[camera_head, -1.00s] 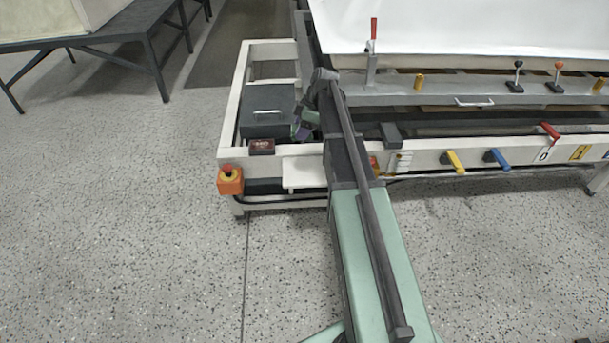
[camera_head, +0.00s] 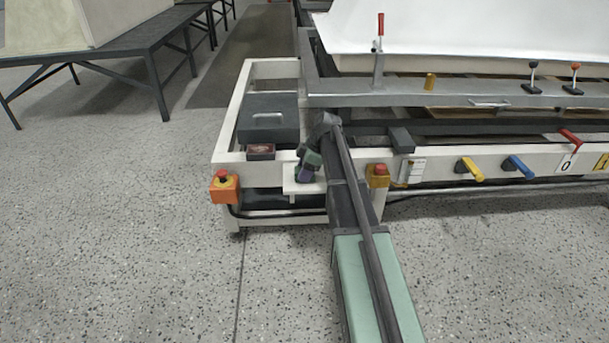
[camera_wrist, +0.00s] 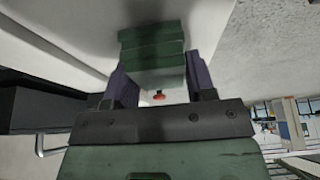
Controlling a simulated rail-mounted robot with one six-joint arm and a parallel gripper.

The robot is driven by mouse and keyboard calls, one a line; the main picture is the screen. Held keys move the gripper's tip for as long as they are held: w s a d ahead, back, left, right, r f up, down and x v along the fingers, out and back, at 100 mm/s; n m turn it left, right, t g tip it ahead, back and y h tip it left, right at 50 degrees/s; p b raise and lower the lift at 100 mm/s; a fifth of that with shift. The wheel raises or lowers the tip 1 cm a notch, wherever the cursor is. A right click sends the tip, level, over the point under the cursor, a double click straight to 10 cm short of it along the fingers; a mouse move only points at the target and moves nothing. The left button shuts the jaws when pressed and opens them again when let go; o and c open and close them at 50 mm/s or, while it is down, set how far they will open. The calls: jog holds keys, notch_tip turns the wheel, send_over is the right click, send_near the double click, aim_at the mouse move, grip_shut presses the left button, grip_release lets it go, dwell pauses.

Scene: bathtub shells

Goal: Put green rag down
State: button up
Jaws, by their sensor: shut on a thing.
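The green rag (camera_wrist: 152,48) shows in the wrist view as a folded, layered dark green block at the ends of my purple fingers. My gripper (camera_wrist: 158,80) is shut on it. A pale surface lies right beyond the rag; I cannot tell whether they touch. In the head view my gripper (camera_head: 305,174) points down over the small white shelf (camera_head: 290,187) on the front of the cream frame. The rag cannot be made out clearly there.
A dark grey box (camera_head: 268,120) and a small dark red-topped box (camera_head: 261,151) stand left of my gripper. An orange emergency-stop box (camera_head: 223,188) is at the frame's left corner, another red button (camera_head: 378,176) to the right. Coloured levers (camera_head: 470,169) stick out farther right.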

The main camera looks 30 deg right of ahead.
jog(key=shift+f, duration=0.1)
jog(key=o, duration=0.4)
jog(key=shift+f, duration=0.1)
jog(key=o, duration=0.4)
jog(key=shift+o, duration=0.2)
jog(key=shift+r, duration=0.4)
jog(key=p+v, duration=1.1)
jog(key=v, duration=0.1)
jog(key=s+a+f+m+g+h, duration=0.1)
jog(key=s+a+m+h, duration=0.3)
jog(key=s+a+m, duration=0.9)
jog(key=s+a, duration=1)
jog(key=a, duration=0.1)
jog(key=shift+a+f+g, duration=0.3)
jog(key=shift+g, duration=0.1)
